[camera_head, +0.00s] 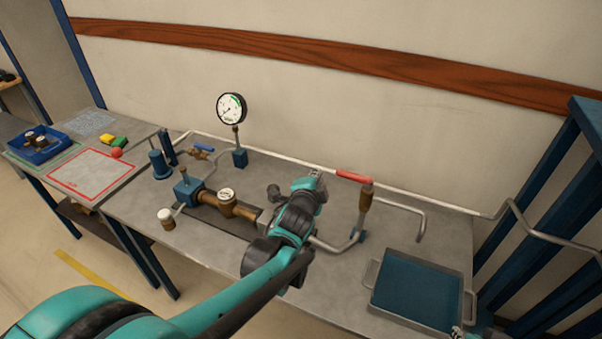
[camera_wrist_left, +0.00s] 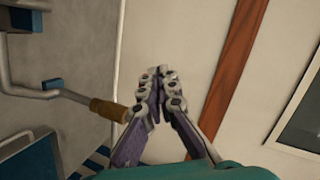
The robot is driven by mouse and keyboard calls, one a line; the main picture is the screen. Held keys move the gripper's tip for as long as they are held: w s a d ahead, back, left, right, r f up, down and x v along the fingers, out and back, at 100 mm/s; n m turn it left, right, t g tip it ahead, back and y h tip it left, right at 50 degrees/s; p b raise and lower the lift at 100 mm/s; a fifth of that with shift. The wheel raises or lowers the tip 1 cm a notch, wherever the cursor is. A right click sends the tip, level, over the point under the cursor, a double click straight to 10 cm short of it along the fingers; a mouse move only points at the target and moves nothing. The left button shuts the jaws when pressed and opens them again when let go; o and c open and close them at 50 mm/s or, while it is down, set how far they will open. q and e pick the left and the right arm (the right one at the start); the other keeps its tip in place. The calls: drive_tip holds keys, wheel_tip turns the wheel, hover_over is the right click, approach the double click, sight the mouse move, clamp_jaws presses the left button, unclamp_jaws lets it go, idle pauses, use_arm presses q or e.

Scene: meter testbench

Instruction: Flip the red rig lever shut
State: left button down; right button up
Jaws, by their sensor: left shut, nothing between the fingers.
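The red rig lever (camera_head: 354,176) sits on top of an upright brass valve (camera_head: 365,196) at the right half of the bench. It lies roughly level and points left from the valve toward my gripper. My left gripper (camera_head: 318,174) is shut and empty, just left of the lever's free end; I cannot tell whether they touch. In the left wrist view, the shut fingers (camera_wrist_left: 158,78) are beside the brass valve (camera_wrist_left: 108,110). A small metal and teal part at the bottom right of the head view may be my right gripper (camera_head: 457,331).
A blue tray (camera_head: 374,268) with handles stands at the front right. A pressure gauge (camera_head: 231,108), a blue-handled valve (camera_head: 203,149) and brass meter (camera_head: 228,204) stand left of my arm. A pipe (camera_head: 450,209) runs along the back. Blue rack posts (camera_head: 560,190) stand right.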

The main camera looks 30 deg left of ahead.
use_arm(q)
drive_tip(key=s+a, duration=0.1)
drive_tip(key=s+a+r, duration=0.1)
drive_tip(key=s+a, duration=0.1)
drive_tip(key=shift+s+a+r+p, duration=0.1)
drive_tip(key=shift+s+r+p, duration=0.05)
drive_tip(key=shift+r+p, duration=0.25)
drive_tip(key=shift+s, duration=0.1)
drive_tip(key=s+d+f+n+g+h+b, duration=0.1)
drive_tip(key=s+d+f+n+g+b, duration=0.2)
drive_tip(key=s+f, duration=0.5)
drive_tip(key=s+d+f+n+g+h+b, duration=0.2)
drive_tip(key=s+d+f+n+b, duration=0.3)
drive_tip(key=s, duration=0.6)
drive_tip(key=d+f+n+g, duration=0.1)
drive_tip(key=d+f+n, duration=0.1)
drive_tip(key=d+n, duration=0.1)
drive_tip(key=shift+s+d+f+g, duration=0.2)
drive_tip(key=shift+s+f+g, duration=0.1)
drive_tip(key=shift+s+f, duration=0.1)
